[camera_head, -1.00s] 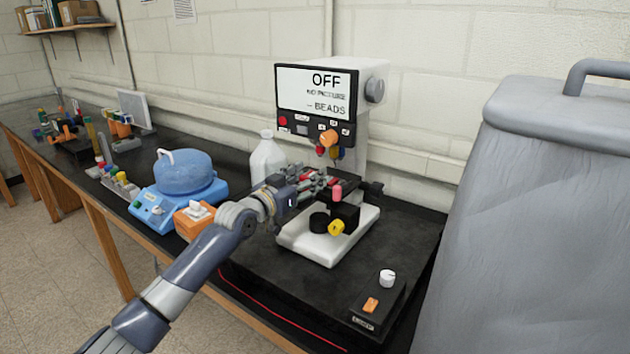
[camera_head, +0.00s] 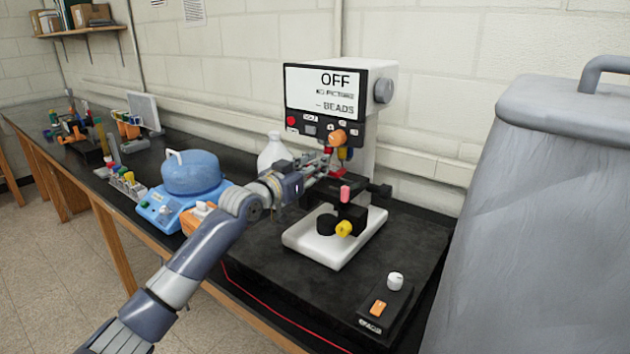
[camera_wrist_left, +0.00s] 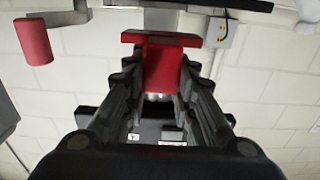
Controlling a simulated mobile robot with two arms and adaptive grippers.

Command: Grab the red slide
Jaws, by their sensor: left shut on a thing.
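The red slide (camera_head: 338,173) is at the tip of my left gripper (camera_head: 322,172), above the microscope's stage area and below its coloured objectives. In the left wrist view the red slide (camera_wrist_left: 160,68) is a flat red piece with a wider bar at its far end. The fingers of my left gripper (camera_wrist_left: 160,84) are closed on both sides of it. The microscope (camera_head: 365,125) has a white body and a screen reading "OFF". My right gripper is not in view.
A pinkish-red knob (camera_head: 345,194) and a yellow knob (camera_head: 344,229) are close by on the microscope. A white bottle (camera_head: 271,153) and a blue device (camera_head: 192,175) stand to the left. A big grey bin (camera_head: 540,220) fills the right side.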

